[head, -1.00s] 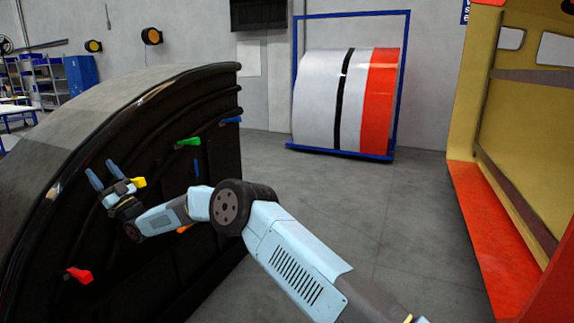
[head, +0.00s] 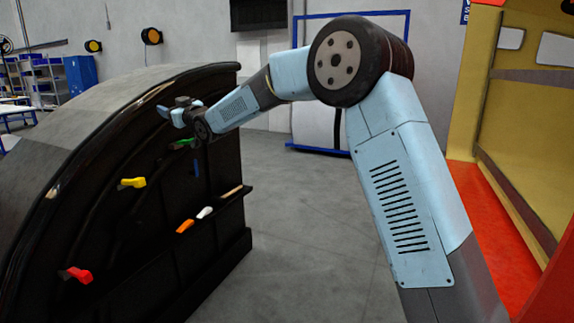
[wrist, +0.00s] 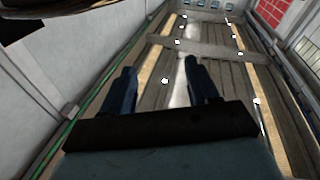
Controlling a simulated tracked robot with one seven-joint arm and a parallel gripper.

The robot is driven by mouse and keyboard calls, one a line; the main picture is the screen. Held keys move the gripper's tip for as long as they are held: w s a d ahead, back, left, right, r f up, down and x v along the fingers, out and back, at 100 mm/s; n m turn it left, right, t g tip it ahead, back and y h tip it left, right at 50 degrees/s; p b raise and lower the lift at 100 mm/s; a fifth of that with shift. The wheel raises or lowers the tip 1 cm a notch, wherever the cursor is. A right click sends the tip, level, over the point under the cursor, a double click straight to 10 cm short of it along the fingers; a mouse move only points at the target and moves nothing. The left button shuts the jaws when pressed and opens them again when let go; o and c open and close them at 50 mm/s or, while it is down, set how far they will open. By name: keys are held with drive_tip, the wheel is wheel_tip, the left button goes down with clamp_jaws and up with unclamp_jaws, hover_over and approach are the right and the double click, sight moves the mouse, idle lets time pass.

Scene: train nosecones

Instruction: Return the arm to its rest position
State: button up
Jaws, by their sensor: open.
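My gripper (head: 168,113) is raised near the upper part of the black nosecone panel (head: 110,225) in the head view, above the green handle (head: 181,143), which it and the wrist partly hide. In the wrist view my gripper's two fingers (wrist: 158,85) are apart with nothing between them. My arm is bent high, with its large elbow joint in the upper middle of the head view.
The panel carries a yellow handle (head: 132,182), a red handle (head: 77,274), an orange handle (head: 185,226) and a white handle (head: 204,212). A blue frame (head: 320,149) stands behind my arm. A yellow and red train body (head: 520,150) is at right. Grey floor (head: 300,240) between is clear.

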drive_tip(key=s+d+m+h, duration=0.2)
drive_tip(key=s+d+h, duration=0.2)
drive_tip(key=d, duration=0.9)
drive_tip(key=s+d+r+m+h, duration=0.1)
drive_tip(key=s+d+m+h, duration=0.25)
drive_tip(key=d, duration=0.85)
drive_tip(key=s+d+m+h, duration=0.1)
drive_tip(key=s+d+h, duration=0.35)
drive_tip(key=d, duration=0.85)
drive_tip(key=s+d+f+m+g+h, duration=0.1)
drive_tip(key=s+d+f+m+g, duration=0.1)
drive_tip(key=s+d+f, duration=0.2)
drive_tip(key=s+d+f+m+g+h, duration=0.1)
drive_tip(key=s+d+f, duration=0.3)
drive_tip(key=s+d, duration=0.6)
drive_tip(key=s+d+f+m+g+h, duration=0.1)
drive_tip(key=s+d+f+m+g, duration=0.2)
drive_tip(key=s, duration=1.5)
drive_tip(key=d+f, duration=0.2)
drive_tip(key=d, duration=0.2)
drive_tip(key=shift+s+m, duration=0.25)
drive_tip(key=shift+m, duration=0.1)
